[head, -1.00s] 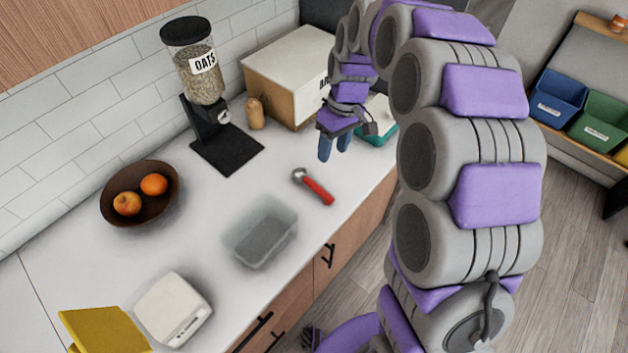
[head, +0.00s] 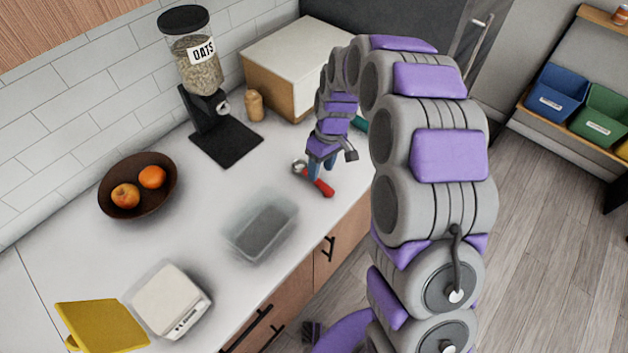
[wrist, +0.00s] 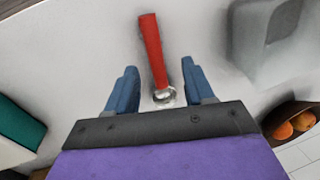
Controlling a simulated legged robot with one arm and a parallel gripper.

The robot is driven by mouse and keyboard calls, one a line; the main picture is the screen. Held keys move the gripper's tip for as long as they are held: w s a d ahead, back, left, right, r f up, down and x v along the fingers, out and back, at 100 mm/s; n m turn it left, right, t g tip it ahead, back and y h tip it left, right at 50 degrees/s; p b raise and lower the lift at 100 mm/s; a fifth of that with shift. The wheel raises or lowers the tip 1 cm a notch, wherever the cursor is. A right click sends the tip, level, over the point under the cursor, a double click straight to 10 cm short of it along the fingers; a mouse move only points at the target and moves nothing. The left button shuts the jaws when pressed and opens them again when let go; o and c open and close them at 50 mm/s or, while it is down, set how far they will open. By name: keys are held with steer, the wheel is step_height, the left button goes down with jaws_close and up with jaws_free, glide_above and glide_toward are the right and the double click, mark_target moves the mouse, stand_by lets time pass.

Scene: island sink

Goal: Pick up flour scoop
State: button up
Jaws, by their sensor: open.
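The flour scoop (head: 320,186) lies on the white counter, with a red handle and a small metal bowl. In the wrist view its red handle (wrist: 152,50) points away from my gripper, and its metal end lies between the fingers, partly hidden by the gripper's edge. My gripper (head: 321,172) is at the scoop in the head view and covers part of it. In the wrist view my gripper (wrist: 157,80) is open, with one blue finger on each side of the scoop. A gap shows between each finger and the scoop.
A clear container (head: 262,228) stands left of the scoop, with a white scale (head: 172,300) farther left. A fruit bowl (head: 138,187), an oats dispenser (head: 205,90), a wooden shaker (head: 253,105) and a bread box (head: 285,65) stand behind. A teal object (wrist: 18,130) also shows.

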mark_target(319, 180)
steer(key=shift+d+f, duration=0.1)
steer(key=shift+f, duration=0.25)
steer(key=f, duration=0.1)
steer(key=f+b, duration=0.1)
steer(key=f, duration=0.3)
steer(key=shift+s+a, duration=0.1)
steer(key=shift+a, duration=0.15)
steer(key=shift+r, duration=0.1)
steer(key=shift+c, duration=0.4)
jaws_close()
